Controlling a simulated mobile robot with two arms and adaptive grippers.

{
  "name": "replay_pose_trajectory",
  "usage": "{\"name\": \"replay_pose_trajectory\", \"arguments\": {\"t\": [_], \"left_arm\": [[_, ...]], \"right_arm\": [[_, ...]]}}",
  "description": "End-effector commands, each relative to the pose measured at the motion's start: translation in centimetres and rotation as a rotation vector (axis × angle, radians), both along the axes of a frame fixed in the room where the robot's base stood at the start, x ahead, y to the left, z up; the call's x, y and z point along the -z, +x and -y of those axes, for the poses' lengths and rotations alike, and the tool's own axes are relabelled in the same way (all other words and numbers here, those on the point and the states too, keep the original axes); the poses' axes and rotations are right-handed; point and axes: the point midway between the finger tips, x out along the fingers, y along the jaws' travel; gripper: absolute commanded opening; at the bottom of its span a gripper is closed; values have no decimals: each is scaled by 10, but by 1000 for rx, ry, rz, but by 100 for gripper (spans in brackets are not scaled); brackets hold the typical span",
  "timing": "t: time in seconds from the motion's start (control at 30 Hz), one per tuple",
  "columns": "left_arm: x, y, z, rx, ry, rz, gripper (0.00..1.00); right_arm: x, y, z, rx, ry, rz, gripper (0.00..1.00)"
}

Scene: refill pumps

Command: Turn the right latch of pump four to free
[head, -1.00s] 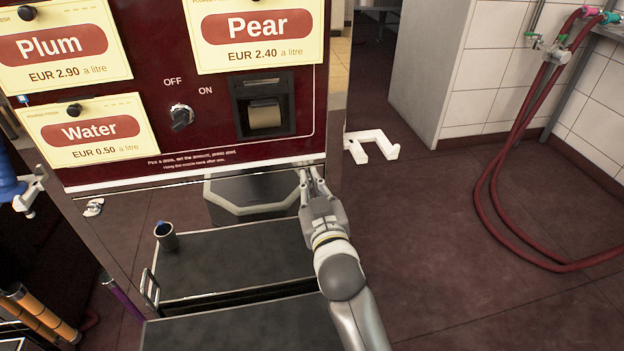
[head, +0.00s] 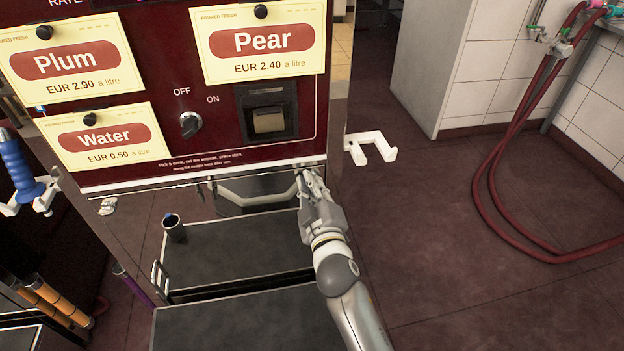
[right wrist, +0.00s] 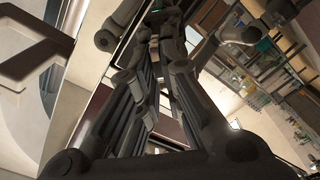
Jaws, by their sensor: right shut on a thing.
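The pump's dark red front panel (head: 220,140) fills the upper left of the head view; no pump number is readable. At its lower left corner a small metal latch (head: 107,206) shows. My right gripper (head: 309,174) is at the panel's lower right corner, its fingers shut on the right latch there. The fingers hide most of that latch, so I cannot tell its angle. In the right wrist view my dark fingers (right wrist: 160,70) reach up to the pump, and the latch is not clear. My left gripper is not in view.
Below the panel are dark trays (head: 230,250) with a small cup (head: 173,229). A white bracket (head: 372,147) juts out from the pump's right side. A blue-handled nozzle (head: 22,170) hangs at left. Red hoses (head: 490,190) loop at right. The floor between is clear.

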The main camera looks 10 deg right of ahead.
Motion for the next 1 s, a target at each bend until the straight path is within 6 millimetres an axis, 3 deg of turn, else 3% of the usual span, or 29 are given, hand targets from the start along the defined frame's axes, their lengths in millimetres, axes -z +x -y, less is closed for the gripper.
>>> {"name": "replay_pose_trajectory", "arguments": {"t": [0.4,1.0], "left_arm": [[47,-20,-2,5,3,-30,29],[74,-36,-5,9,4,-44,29]], "right_arm": [[0,0,-2,-2,-394,1,0],[5,0,-3,-1,-739,0,0]]}}
